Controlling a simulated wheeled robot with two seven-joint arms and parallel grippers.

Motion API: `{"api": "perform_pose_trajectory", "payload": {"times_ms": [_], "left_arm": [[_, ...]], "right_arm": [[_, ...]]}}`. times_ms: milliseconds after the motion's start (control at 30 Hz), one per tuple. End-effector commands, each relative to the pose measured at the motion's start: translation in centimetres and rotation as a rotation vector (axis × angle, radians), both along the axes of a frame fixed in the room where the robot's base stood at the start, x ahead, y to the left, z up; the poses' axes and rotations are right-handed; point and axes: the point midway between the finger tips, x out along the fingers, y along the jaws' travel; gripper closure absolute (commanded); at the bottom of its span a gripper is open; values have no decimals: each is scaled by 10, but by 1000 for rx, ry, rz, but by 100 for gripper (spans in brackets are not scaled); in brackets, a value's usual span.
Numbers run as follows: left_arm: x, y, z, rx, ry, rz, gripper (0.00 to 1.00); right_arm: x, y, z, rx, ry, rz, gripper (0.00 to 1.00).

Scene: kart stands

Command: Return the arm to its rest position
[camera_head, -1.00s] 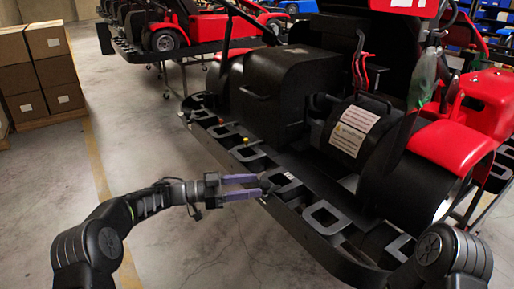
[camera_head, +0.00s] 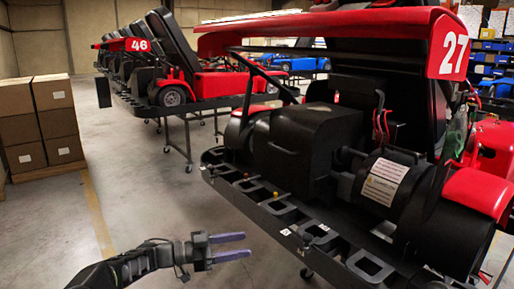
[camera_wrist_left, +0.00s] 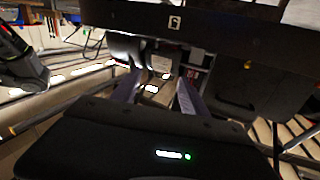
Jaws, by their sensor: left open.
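My left gripper (camera_head: 236,247) reaches in from the lower left in the head view. Its two purple fingers are apart with nothing between them. It is over the floor, left of the red kart's (camera_head: 440,48) black slotted rail (camera_head: 268,203), and does not appear to touch it. In the left wrist view the open fingers (camera_wrist_left: 158,92) show in front of a dark bar of the kart. My right gripper is not in view in either picture.
The red kart numbered 27 stands close on the right, on a wheeled stand. More karts (camera_head: 205,85) stand on raised stands behind. Stacked cardboard boxes (camera_head: 42,122) are at the left. The concrete floor (camera_head: 130,160) between boxes and karts is clear.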

Motion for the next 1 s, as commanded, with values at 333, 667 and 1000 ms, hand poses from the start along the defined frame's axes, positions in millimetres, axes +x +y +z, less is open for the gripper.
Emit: {"api": "perform_pose_trajectory", "payload": {"times_ms": [333, 667, 1000], "left_arm": [[37, 4, -19, -62, -25, 250, 48], [26, 15, -141, -20, 307, 637, 48], [-177, 19, -321, 318, 1001, 871, 48]], "right_arm": [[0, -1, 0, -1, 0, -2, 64], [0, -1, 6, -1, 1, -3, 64], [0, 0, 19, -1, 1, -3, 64]]}}
